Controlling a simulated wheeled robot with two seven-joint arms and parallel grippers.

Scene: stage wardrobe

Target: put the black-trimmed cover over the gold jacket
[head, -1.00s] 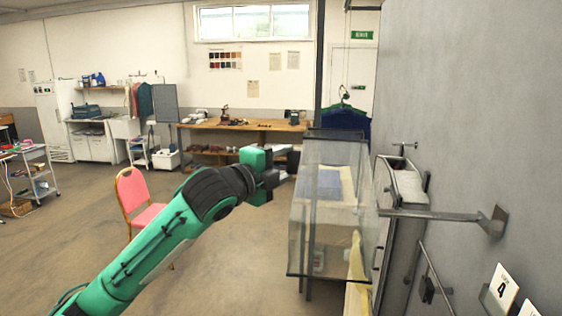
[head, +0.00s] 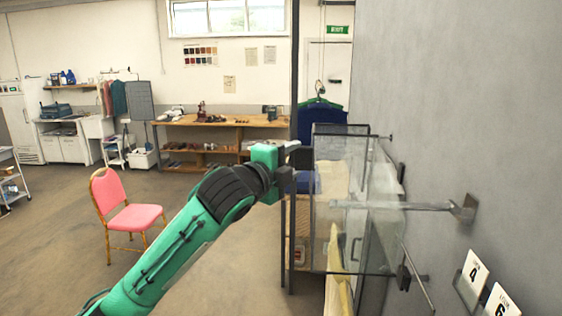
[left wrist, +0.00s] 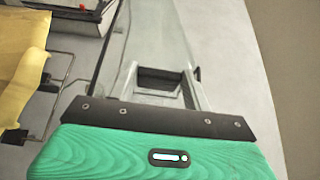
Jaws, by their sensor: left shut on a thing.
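The cover (head: 341,129) is a clear, see-through box shape with black trim along its top and edges. It hangs in the middle right of the head view. My left gripper (head: 290,160) is shut on it at its upper left side; in the left wrist view the fingers (left wrist: 160,74) show close up. Yellow-gold cloth, which looks like the gold jacket (head: 338,298), shows at and below the cover's lower edge, and at the left of the left wrist view (left wrist: 22,62). I cannot tell how much of it is inside the cover. My right gripper is not in view.
A metal rail (head: 415,206) sticks out from the grey wall (head: 450,100) and overlaps the cover in the head view. Number cards (head: 473,270) are on the wall. A blue garment (head: 325,118) hangs behind. A pink chair (head: 133,215) stands left; the floor between is clear.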

